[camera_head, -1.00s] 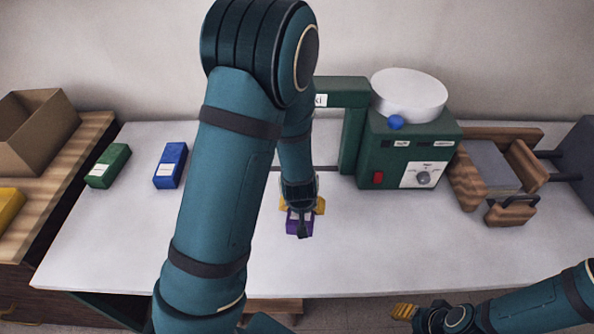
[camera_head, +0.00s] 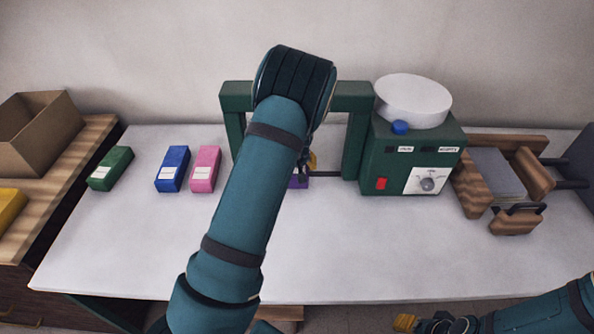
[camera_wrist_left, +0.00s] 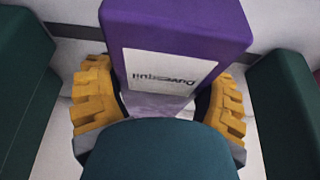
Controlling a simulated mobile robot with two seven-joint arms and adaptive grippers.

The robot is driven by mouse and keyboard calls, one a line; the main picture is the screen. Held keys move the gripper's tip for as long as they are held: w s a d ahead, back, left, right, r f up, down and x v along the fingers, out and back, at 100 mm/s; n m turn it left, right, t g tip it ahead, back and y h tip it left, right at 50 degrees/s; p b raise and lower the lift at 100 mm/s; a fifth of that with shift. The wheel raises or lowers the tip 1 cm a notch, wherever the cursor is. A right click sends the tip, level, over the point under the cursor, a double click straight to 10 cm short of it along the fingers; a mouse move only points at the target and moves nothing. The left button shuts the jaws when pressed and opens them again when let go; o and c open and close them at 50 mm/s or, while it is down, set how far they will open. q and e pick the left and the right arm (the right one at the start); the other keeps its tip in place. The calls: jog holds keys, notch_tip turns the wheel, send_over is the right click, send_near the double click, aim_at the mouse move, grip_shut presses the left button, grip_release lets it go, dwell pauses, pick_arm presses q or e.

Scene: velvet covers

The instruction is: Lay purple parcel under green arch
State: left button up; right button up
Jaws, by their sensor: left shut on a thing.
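The purple parcel (camera_head: 298,182) is mostly hidden behind my left arm in the head view. In the left wrist view the purple parcel (camera_wrist_left: 190,25) with its white label sits between the yellow fingers of my left gripper (camera_wrist_left: 160,100), which is shut on it. The green arch (camera_head: 237,97) stands at the back of the table, and my left gripper (camera_head: 308,163) is at its opening, between the posts. In the left wrist view the arch's posts (camera_wrist_left: 22,90) show on both sides of the parcel. I cannot tell whether the parcel touches the table. My right gripper (camera_head: 405,322) is at the bottom edge.
Green (camera_head: 110,168), blue (camera_head: 172,168) and pink (camera_head: 205,168) parcels lie left of the arch. A green machine with a white round top (camera_head: 412,100) stands against the arch's right side. A wooden vise-like fixture (camera_head: 500,180) is farther right. The table's front (camera_head: 400,255) is clear.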

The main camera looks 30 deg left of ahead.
pick_arm(q)
jog(key=shift+w+a, duration=0.25)
jog(key=shift+w, duration=0.15)
jog(key=shift+f+b, duration=0.4)
jog(key=shift+f, duration=1.35)
jog(key=shift+f, duration=0.1)
jog(key=o, duration=1.2)
jog(key=shift+o, duration=0.2)
